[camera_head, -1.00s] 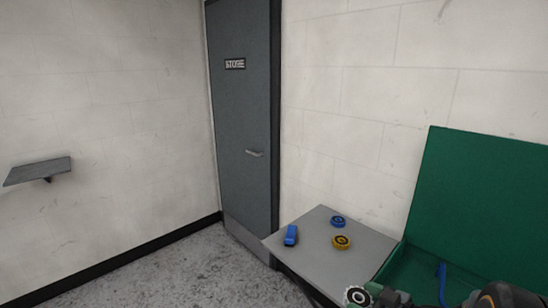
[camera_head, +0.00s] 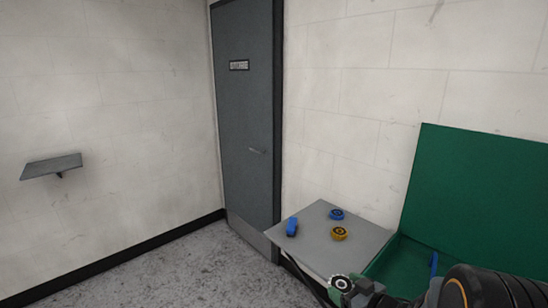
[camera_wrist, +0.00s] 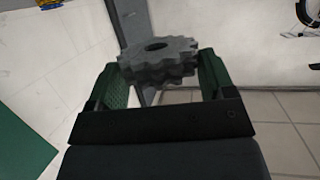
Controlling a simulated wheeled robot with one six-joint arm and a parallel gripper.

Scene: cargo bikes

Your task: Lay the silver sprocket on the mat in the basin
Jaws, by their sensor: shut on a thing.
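The silver sprocket (camera_wrist: 158,60) is a grey toothed disc with a central hole. It sits between the two fingers of my gripper (camera_wrist: 160,85) in the wrist view, and the gripper is shut on it. In the head view the sprocket (camera_head: 341,283) shows small at the bottom, at the tip of my gripper (camera_head: 352,290), in front of the grey table. The mat and the basin cannot be made out in either view.
A grey table (camera_head: 310,222) holds a blue block (camera_head: 292,227), a blue round part (camera_head: 336,214) and a yellow round part (camera_head: 339,233). A green open case (camera_head: 470,190) stands right of it, with a blue item (camera_head: 434,263) inside. A wall shelf (camera_head: 51,166) is at left.

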